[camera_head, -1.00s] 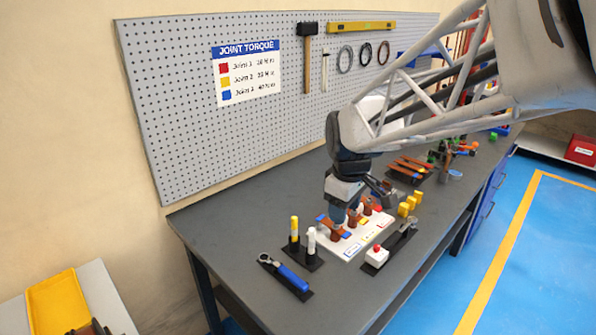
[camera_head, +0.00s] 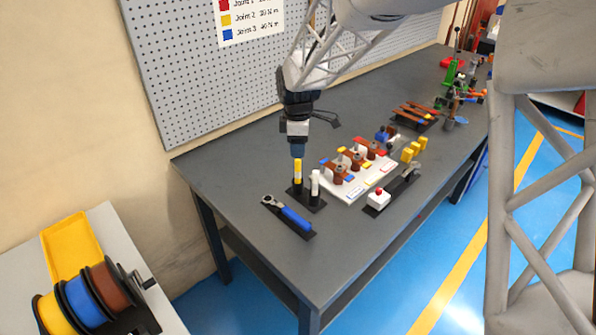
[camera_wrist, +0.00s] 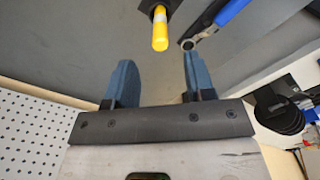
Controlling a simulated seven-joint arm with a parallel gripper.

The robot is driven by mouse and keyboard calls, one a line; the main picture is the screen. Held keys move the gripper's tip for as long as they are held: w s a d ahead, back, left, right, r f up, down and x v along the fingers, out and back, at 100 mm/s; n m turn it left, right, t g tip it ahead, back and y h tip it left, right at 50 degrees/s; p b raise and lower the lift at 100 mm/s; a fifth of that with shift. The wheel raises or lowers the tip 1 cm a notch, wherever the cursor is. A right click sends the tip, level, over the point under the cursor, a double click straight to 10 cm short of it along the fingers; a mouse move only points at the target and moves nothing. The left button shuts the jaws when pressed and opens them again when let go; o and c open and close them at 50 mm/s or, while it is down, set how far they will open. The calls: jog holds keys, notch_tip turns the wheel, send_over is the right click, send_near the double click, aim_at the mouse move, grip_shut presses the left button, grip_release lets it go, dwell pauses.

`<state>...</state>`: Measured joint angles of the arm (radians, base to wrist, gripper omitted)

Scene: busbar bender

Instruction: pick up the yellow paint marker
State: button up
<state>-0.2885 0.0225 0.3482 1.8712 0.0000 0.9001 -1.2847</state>
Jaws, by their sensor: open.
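The yellow paint marker (camera_head: 297,171) stands upright in a black holder (camera_head: 306,196) near the left front of the dark workbench. A white marker (camera_head: 315,184) stands beside it in the same holder. My gripper (camera_head: 298,154) points down just above the top of the yellow marker in the head view. In the wrist view my gripper (camera_wrist: 156,75) has its two blue fingers apart with nothing between them. There the yellow marker (camera_wrist: 160,34) lies ahead of the fingertips, roughly in line with the gap and apart from both fingers.
A blue-handled ratchet wrench (camera_head: 289,215) lies on a black mat left of the holder. A white board with busbar joints (camera_head: 345,187) is right of the holder. A red-button box (camera_head: 377,197) and yellow blocks (camera_head: 410,151) stand farther right. Bare bench (camera_head: 225,160) lies behind.

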aim_at(298, 160)
jog(key=shift+f, duration=1.3)
jog(key=shift+f, duration=2.6)
grip_shut()
